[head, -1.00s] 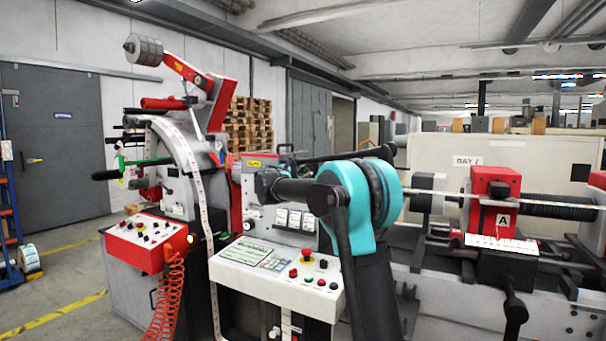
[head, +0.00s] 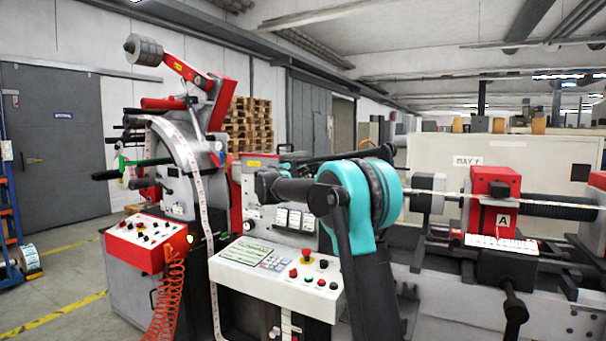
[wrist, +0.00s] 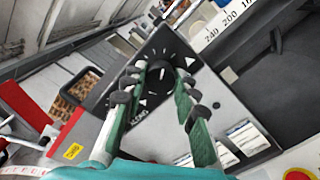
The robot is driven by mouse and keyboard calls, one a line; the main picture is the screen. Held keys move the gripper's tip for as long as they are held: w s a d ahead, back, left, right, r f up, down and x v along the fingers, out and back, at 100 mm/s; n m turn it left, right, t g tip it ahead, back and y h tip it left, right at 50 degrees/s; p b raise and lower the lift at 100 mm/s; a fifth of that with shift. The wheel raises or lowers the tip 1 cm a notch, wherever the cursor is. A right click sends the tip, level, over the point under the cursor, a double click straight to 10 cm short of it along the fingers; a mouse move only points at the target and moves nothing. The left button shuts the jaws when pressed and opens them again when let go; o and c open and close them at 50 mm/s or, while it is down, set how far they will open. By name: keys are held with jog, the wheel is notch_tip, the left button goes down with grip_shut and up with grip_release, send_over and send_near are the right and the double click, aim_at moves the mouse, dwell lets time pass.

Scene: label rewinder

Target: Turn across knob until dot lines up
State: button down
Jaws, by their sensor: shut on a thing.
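In the wrist view, a black dial plate with white tick marks and triangles (wrist: 146,103) carries a round dark knob (wrist: 161,76) with a white line. My gripper (wrist: 161,70) has its two green, grey-padded fingers on either side of the knob, shut on it. A dot on the knob or plate is too small to make out. In the head view, my arm reaches to the rewinder's upright panel (head: 254,214); the knob and fingertips are hidden there.
A white console (head: 272,268) with several buttons stands below my arm. A red control box (head: 146,242) and a coiled red hose (head: 168,297) are at left. A red unit marked A (head: 492,200) is at right. Pallets (head: 250,124) stand behind.

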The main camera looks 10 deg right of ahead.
jog(key=c, duration=1.2)
grip_release()
jog(key=shift+o, duration=0.2)
jog(key=v, duration=1.2)
jog(key=shift+s+d+f, duration=0.1)
jog(key=shift+d, duration=0.05)
